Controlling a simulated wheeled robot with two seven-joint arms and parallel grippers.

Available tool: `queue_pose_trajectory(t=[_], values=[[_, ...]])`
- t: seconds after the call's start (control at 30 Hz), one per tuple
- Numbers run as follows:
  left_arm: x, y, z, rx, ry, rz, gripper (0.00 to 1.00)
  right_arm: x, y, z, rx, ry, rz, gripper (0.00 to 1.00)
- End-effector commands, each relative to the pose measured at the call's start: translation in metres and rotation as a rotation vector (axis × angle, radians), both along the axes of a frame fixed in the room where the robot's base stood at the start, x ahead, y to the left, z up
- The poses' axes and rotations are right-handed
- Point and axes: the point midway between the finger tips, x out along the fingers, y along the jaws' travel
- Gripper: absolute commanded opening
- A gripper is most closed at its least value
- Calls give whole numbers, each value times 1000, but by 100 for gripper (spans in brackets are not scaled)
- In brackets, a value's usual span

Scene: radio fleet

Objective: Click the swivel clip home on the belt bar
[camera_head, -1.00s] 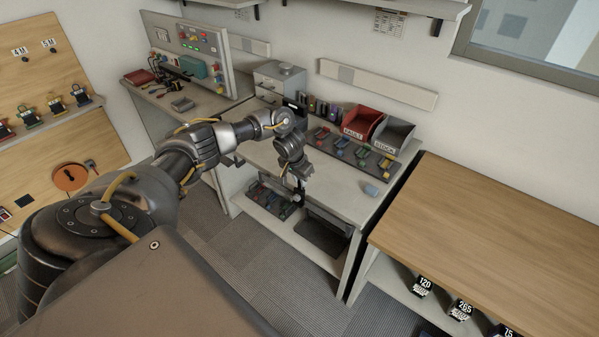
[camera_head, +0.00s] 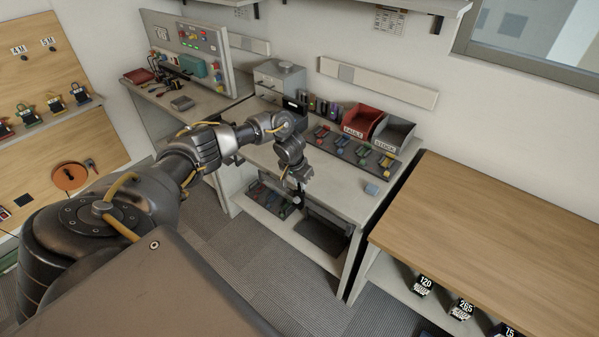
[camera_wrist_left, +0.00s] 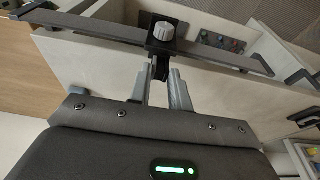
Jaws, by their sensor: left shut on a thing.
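In the left wrist view, a black swivel clip (camera_wrist_left: 160,50) with a ribbed grey knob (camera_wrist_left: 164,30) sits against a long dark belt bar (camera_wrist_left: 90,24). The clip overlaps the bar's middle; I cannot tell whether it is fully seated. My left gripper (camera_wrist_left: 160,82) is shut on the clip's lower stem, with one grey finger on each side. In the head view, my left gripper (camera_head: 297,180) hangs in front of the grey workbench's front edge, and the clip is too small to make out clearly. My right gripper is not in view.
The grey workbench (camera_head: 340,200) carries a red bin (camera_head: 363,120), a grey bin (camera_head: 394,133), a rack of coloured parts and a small blue block (camera_head: 371,189). Its lower shelf holds trays. A wooden-topped bench (camera_head: 490,225) stands right. Open floor lies in front.

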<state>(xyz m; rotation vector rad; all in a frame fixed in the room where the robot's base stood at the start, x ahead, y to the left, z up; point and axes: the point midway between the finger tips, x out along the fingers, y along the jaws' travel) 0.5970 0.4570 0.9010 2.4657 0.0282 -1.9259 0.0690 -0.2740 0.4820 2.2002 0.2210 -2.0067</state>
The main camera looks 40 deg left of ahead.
Motion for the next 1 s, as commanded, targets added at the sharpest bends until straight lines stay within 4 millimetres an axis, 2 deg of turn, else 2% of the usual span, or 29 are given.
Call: queue_pose_trajectory(t=[0.97,1.0], values=[[-2,-1,-14,0,4,-1,0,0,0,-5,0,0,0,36],[-2,-1,-14,0,5,-1,23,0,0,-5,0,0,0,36]])
